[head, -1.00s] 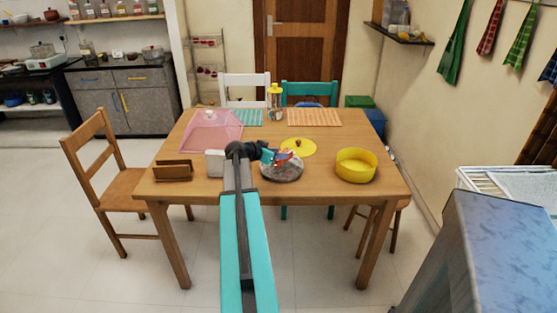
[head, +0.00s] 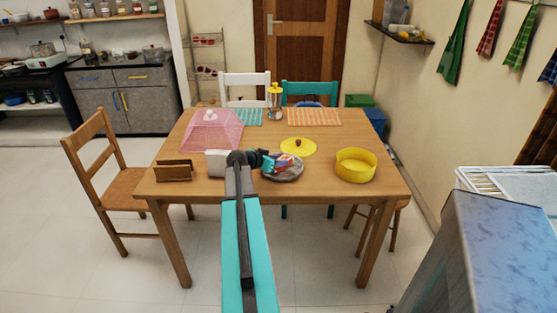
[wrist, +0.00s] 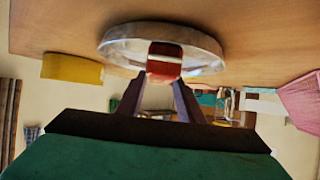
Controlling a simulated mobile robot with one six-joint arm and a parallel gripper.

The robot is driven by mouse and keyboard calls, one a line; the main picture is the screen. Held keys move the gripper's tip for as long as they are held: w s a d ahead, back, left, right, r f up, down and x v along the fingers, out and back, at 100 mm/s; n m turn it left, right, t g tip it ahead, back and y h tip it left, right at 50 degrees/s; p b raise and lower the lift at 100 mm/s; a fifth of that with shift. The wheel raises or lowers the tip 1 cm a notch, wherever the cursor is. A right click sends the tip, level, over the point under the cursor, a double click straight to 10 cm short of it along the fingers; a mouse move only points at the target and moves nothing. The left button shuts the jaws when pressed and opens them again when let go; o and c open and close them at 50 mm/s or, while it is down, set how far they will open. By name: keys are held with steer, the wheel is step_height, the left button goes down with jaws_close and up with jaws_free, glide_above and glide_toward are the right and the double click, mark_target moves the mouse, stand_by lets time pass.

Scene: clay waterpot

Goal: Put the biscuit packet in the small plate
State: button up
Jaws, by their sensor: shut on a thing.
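The biscuit packet (head: 287,162) is small, red with a pale band, and also shows in the wrist view (wrist: 164,58). My gripper (head: 272,161) is shut on it; in the wrist view its two fingers (wrist: 160,84) reach up to the packet's near end. The small plate (head: 291,178) is round and grey, near the table's front middle; its rim shows in the wrist view (wrist: 113,48). The packet overlaps the plate in both views, over or within its rim. I cannot tell whether it touches the plate's bottom.
On the wooden table (head: 330,198) a yellow lid (head: 307,151) lies behind the plate and a round yellow container (head: 357,176) stands to its right. A white box (head: 215,164), a brown holder (head: 174,172) and a pink mesh cover (head: 212,135) are on the left.

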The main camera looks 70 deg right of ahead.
stand_by(0.3)
steer(key=o, duration=1.1)
steer(key=shift+r, duration=0.1)
steer(key=b+v, duration=0.1)
steer(key=v, duration=1.1)
steer(key=shift+b, duration=0.4)
steer(key=shift+d, duration=0.1)
